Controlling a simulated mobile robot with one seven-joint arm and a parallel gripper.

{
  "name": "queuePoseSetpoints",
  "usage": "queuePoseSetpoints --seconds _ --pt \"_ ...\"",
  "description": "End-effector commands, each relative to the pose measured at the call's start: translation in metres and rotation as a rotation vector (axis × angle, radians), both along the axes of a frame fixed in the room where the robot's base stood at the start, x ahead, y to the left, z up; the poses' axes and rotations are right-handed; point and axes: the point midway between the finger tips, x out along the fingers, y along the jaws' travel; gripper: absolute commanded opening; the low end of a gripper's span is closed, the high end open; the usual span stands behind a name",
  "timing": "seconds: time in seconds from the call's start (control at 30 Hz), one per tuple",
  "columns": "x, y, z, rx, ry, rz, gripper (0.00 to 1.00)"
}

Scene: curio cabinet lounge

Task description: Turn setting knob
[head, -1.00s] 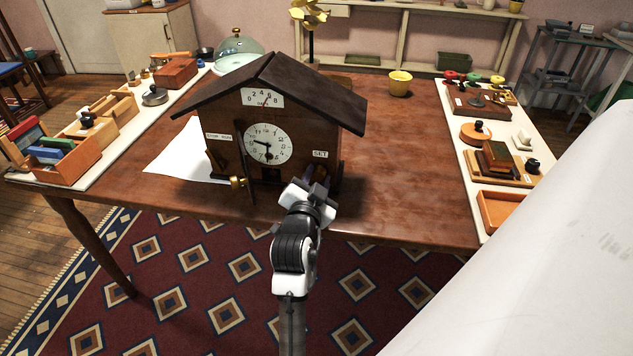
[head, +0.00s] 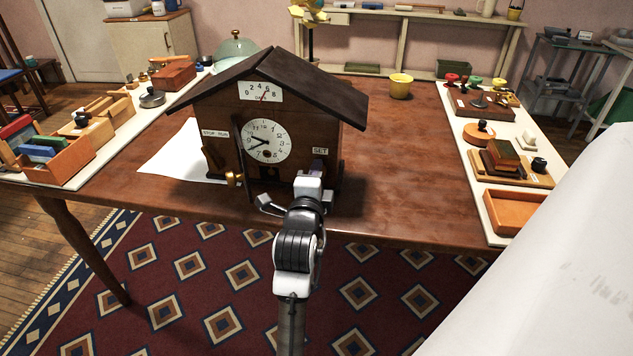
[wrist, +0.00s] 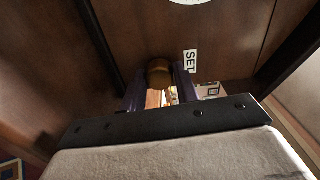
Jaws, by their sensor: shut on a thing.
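The brown wooden house-shaped clock (head: 228,140) stands on the table with a white dial (head: 267,141) and dark hands. A SET label (head: 320,150) is on its right front, and it also shows in the wrist view (wrist: 190,61). In the wrist view the round brass-brown setting knob (wrist: 159,72) sticks out of the clock front beside that label. My gripper (wrist: 160,88) is shut on the knob, one dark purple finger on each side. In the head view my gripper (head: 318,170) is at the clock's lower right front and hides the knob.
A STOP/RUN label (head: 215,133) and a brass lever knob (head: 233,179) are at the clock's left front. A yellow pot (head: 401,86) stands behind right. Side strips hold boxes and stamps. The table right of the clock is clear.

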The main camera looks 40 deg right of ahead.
Motion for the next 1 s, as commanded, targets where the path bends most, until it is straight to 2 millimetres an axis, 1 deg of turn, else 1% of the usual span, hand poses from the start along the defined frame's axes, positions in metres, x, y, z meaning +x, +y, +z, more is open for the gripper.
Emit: queuePoseSetpoints --seconds 0.03,0.2,0.5,0.7,1.0 --pt "0.0005 0.0006 -0.0024 0.028 -0.034 0.001 0.08" --pt "0.0001 0.0003 -0.0024 0.125 -0.146 0.001 0.08" --pt "-0.0002 0.0001 -0.0014 0.249 -0.293 0.001 0.08" --pt "-0.0003 -0.0001 -0.0008 0.295 -0.344 0.001 0.08" --pt "-0.0006 -0.0004 -0.0004 0.315 -0.367 0.000 0.08"
